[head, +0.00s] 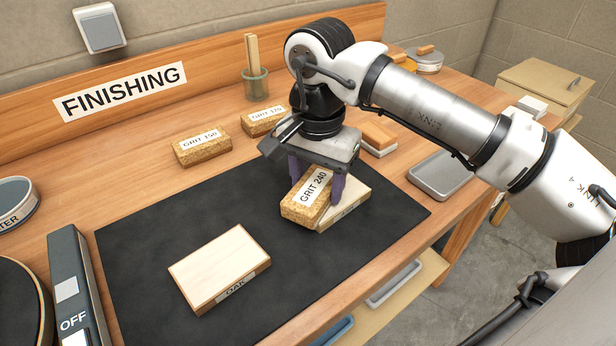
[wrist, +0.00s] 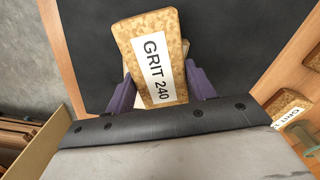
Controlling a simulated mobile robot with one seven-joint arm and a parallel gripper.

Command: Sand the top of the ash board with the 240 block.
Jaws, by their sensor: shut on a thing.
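The cork block labelled GRIT 240 (head: 310,198) is between the purple fingers of my gripper (head: 317,180), which is shut on it. The wrist view also shows the block (wrist: 152,60) between the fingertips (wrist: 161,88). The block is over the left part of a pale board (head: 352,190) and reaches past its edge. I cannot tell whether block and board touch. The front label of this board is mostly hidden, so its name cannot be read. Another pale board, labelled OAK (head: 220,262), lies apart at the front left of the black mat (head: 150,235).
Two more cork blocks, one marked GRIT 150 (head: 203,150), lie behind the mat near a jar of sticks (head: 255,85). An orange-topped block (head: 378,138) and a grey tray (head: 440,175) are at right. A box marked OFF (head: 75,290) is at left. The mat between the boards is clear.

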